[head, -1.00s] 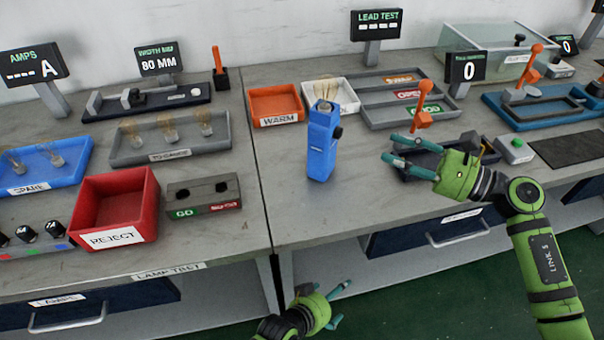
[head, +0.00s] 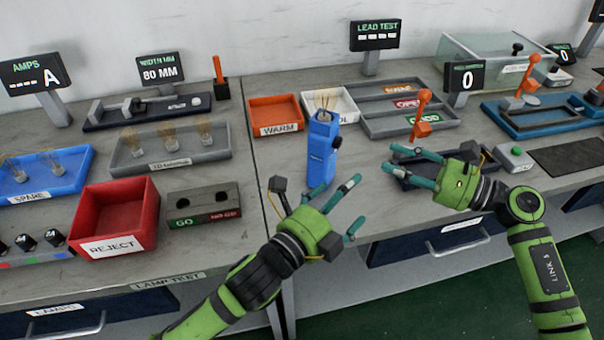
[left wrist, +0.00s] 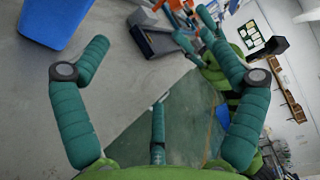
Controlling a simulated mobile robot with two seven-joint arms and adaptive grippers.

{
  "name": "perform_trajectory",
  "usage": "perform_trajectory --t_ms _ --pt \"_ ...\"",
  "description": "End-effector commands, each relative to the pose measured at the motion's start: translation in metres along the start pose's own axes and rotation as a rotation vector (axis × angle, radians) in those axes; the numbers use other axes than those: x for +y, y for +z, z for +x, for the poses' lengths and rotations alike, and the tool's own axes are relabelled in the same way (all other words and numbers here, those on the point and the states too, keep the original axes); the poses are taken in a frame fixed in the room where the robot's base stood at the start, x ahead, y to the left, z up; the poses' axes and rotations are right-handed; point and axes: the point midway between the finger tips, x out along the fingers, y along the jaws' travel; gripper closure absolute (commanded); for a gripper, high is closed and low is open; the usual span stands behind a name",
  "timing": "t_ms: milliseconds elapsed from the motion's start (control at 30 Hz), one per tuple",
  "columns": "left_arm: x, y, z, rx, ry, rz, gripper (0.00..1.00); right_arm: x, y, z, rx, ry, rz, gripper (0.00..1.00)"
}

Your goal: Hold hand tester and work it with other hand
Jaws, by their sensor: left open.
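The hand tester (head: 320,160) is a blue upright block with a black knob on its right side. It stands on the bench in the middle of the head view, with thin gold wires showing at its top. Its lower part also shows at the top left of the left wrist view (left wrist: 55,22). My left gripper (head: 335,203) is open and empty, just in front of the tester, apart from it. Its spread teal fingers also show in the left wrist view (left wrist: 150,50). My right gripper (head: 391,160) is open and empty, right of the tester.
An orange-levered fixture (head: 421,115) stands behind my right gripper. Behind the tester are an orange WARM tray (head: 276,129), a white tray (head: 347,103) and grey sorting trays (head: 440,118). A red REJECT bin (head: 114,222) and a grey GO gauge (head: 203,205) lie left.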

Motion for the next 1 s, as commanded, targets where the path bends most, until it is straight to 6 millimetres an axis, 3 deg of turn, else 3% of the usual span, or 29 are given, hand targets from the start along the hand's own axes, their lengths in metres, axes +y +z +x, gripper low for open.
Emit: perform_trajectory --t_ms 100,200,400,567,1000 --pt "0.019 0.033 0.002 -0.073 0.049 0.466 0.05 0.000 0.000 0.000 0.000 0.000 0.000 0.61" --pt "0.028 0.057 0.002 -0.121 0.091 0.799 0.05 0.000 0.000 0.000 0.000 0.000 0.000 0.61" --pt "0.035 0.087 0.001 -0.175 0.153 1.218 0.05 0.000 0.000 0.000 0.000 0.000 0.000 0.61" --pt "0.036 0.095 0.006 -0.188 0.171 1.322 0.05 0.000 0.000 0.000 0.000 0.000 0.000 0.61" --pt "0.037 0.108 0.061 -0.188 0.171 1.322 0.05 0.000 0.000 0.000 0.000 0.000 0.000 0.61"
